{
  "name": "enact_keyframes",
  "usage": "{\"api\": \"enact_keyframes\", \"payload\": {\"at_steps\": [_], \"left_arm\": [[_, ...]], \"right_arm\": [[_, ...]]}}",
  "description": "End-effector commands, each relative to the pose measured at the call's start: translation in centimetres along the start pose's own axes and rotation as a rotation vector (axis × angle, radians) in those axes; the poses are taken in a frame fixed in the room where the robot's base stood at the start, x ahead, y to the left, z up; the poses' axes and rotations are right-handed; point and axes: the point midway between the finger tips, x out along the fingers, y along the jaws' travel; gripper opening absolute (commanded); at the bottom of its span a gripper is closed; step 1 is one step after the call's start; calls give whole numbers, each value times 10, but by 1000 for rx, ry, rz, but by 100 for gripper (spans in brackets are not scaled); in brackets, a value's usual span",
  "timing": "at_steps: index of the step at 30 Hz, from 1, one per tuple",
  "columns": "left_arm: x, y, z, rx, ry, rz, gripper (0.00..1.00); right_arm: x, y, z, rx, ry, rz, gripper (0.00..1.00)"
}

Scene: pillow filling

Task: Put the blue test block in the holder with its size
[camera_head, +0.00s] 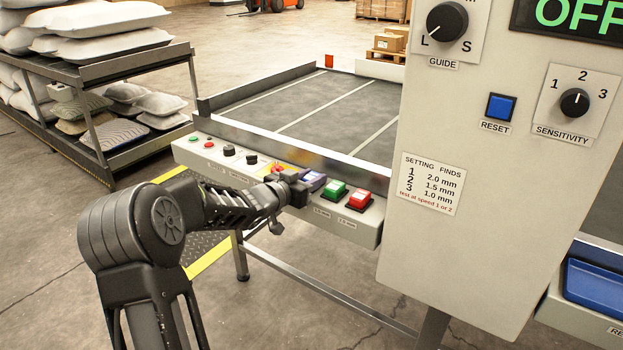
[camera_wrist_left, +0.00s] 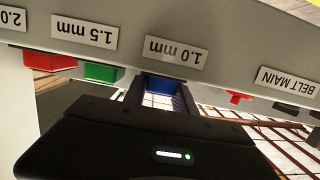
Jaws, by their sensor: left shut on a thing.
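The blue test block (camera_head: 314,180) is at the left end of the row of holders on the console front. In the left wrist view the blue block (camera_wrist_left: 160,84) shows between the fingers, by the "1.0 mm" label (camera_wrist_left: 176,51). My left gripper (camera_head: 299,186) is shut on it. I cannot tell whether the block is fully seated in its holder. The green block (camera_head: 334,191) sits by the 1.5 mm label (camera_wrist_left: 84,33) and the red block (camera_head: 359,201) by the 2.0 mm label. My right gripper is not in view.
The console (camera_head: 215,160) carries buttons and knobs left of the holders. Behind it is the belt (camera_head: 320,105). A tall control panel (camera_head: 480,180) stands close on the right, with a blue tray (camera_head: 594,290) beyond. Pillows lie on a rack (camera_head: 115,70) at left.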

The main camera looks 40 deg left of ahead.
Motion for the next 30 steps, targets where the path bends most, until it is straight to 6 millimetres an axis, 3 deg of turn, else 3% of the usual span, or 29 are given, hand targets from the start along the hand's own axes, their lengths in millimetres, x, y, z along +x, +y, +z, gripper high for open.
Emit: {"api": "enact_keyframes", "payload": {"at_steps": [2,3,10,19,24,30], "left_arm": [[1,1,10,-2,-13,1,0],[1,1,10,-2,-14,0,34],[1,2,14,-4,-22,1,53],[1,2,14,-2,-24,4,54],[-2,2,1,-1,-24,3,54],[-37,1,-2,-1,-19,0,54]], "right_arm": [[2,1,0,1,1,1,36],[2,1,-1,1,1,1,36],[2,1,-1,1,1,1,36],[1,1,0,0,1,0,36],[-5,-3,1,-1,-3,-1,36],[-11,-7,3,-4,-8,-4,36]]}}
